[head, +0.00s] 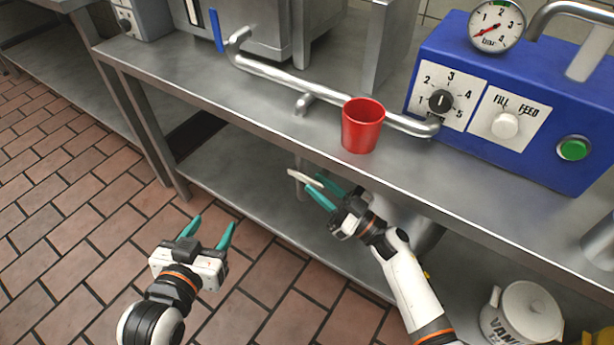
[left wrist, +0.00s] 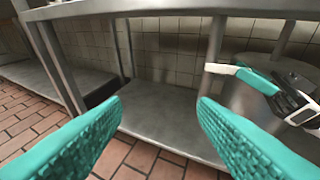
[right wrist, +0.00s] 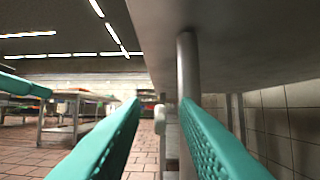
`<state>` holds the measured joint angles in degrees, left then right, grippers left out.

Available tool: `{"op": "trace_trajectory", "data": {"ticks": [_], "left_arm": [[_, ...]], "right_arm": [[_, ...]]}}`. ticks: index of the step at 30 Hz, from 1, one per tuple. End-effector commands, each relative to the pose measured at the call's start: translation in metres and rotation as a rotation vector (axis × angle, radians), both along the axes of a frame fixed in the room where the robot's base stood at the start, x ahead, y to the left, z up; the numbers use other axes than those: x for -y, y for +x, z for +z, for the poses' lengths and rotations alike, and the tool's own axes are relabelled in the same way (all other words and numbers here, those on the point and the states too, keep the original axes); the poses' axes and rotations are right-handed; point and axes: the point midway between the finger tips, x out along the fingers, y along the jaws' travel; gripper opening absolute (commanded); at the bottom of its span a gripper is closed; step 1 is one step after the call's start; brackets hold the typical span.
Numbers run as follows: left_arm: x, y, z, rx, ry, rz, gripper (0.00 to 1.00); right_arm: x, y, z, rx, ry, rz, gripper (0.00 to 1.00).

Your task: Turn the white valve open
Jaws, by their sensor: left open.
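The white valve handle (head: 303,179) is a slim lever under the counter, on a vertical metal pipe (right wrist: 187,70). In the left wrist view the lever (left wrist: 221,69) sticks out sideways at the right. My right gripper (head: 316,184) is at the lever, fingers apart, with the lever's near end at the gap between its tips. In the right wrist view the pale handle (right wrist: 160,120) shows in that gap; I cannot tell whether a finger touches it. My left gripper (head: 215,221) is open and empty, lower left, over the floor and away from the valve.
A red cup (head: 362,126) stands on the counter (head: 270,115) above the valve, near its front edge. A blue machine (head: 545,100) with dials stands at the right. A white canister (head: 522,315) is at the lower right. The lower shelf (head: 245,190) is largely clear.

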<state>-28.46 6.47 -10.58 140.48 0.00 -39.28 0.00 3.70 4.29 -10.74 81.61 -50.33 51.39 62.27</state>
Motion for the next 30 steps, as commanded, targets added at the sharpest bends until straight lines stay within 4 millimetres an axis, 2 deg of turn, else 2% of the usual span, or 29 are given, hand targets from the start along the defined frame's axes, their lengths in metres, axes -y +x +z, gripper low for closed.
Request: {"op": "trace_trajectory", "data": {"ticks": [3,9,19,24,30], "left_arm": [[0.002,0.004,0.007,0.054,-0.014,-0.003,0.54],[0.005,0.007,0.016,0.112,-0.028,-0.008,0.54],[0.005,0.008,0.018,0.121,-0.03,-0.009,0.54],[0.005,0.008,0.018,0.121,-0.03,-0.008,0.54],[0.005,0.008,0.018,0.12,-0.03,-0.008,0.54]], "right_arm": [[-0.015,0.011,0.007,0.001,0.002,0.0,0.28],[-0.029,0.021,0.014,0.0,0.001,0.0,0.28],[-0.031,0.022,0.015,-0.002,0.0,-0.001,0.28],[-0.031,0.022,0.015,-0.002,0.0,-0.001,0.0],[-0.03,0.022,0.015,-0.001,-0.001,-0.001,0.0]]}}
